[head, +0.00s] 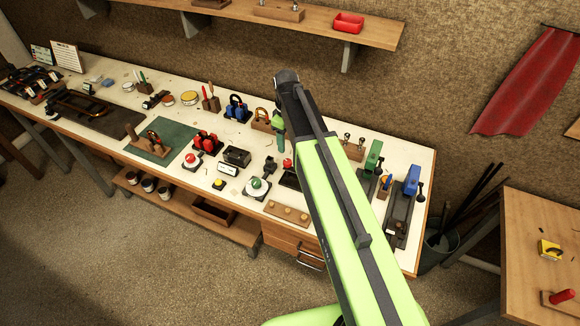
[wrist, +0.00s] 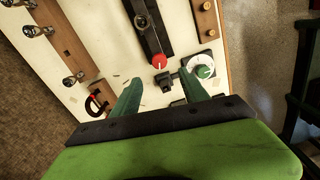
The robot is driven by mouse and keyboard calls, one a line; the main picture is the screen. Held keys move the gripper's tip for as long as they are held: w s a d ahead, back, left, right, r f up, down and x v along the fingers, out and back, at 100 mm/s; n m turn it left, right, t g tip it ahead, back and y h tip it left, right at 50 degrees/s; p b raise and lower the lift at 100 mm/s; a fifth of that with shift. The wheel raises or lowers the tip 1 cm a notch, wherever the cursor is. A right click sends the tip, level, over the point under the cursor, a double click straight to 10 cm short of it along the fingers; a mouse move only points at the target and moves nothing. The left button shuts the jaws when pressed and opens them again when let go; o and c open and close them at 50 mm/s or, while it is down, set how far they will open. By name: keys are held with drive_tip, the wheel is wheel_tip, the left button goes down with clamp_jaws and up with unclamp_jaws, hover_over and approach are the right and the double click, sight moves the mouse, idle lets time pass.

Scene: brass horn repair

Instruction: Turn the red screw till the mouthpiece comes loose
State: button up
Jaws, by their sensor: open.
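The red screw shows as a red knob (wrist: 158,61) at the near end of a dark tool (wrist: 153,30) in the wrist view. In the head view a red knob (head: 287,163) stands by a dark tool (head: 290,179) on the bench, just below my gripper (head: 279,128). My gripper (wrist: 160,88) is open, its two green fingers apart above the bench. The red knob lies ahead of the fingertips, not between them. A small black piece (wrist: 167,80) shows between the fingers. I cannot make out a mouthpiece in the dark tool.
A white dial with a green knob (wrist: 204,70) is right of the fingers. A wooden rack with silver cups (wrist: 72,78) is at left. A green-topped device (head: 373,157) and a blue-topped device (head: 411,180) stand at the bench's right. The bench is crowded.

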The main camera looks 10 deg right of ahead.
sight(288, 161)
wheel_tip(288, 161, down, 10)
drive_tip(key=b, duration=0.8)
drive_tip(key=shift+f+b, duration=0.2)
drive_tip(key=shift+b, duration=0.15)
drive_tip(key=shift+r, duration=0.1)
drive_tip(key=shift+c, duration=0.2)
clamp_jaws()
drive_tip(key=shift+d+r, duration=0.1)
drive_tip(key=shift+d, duration=0.05)
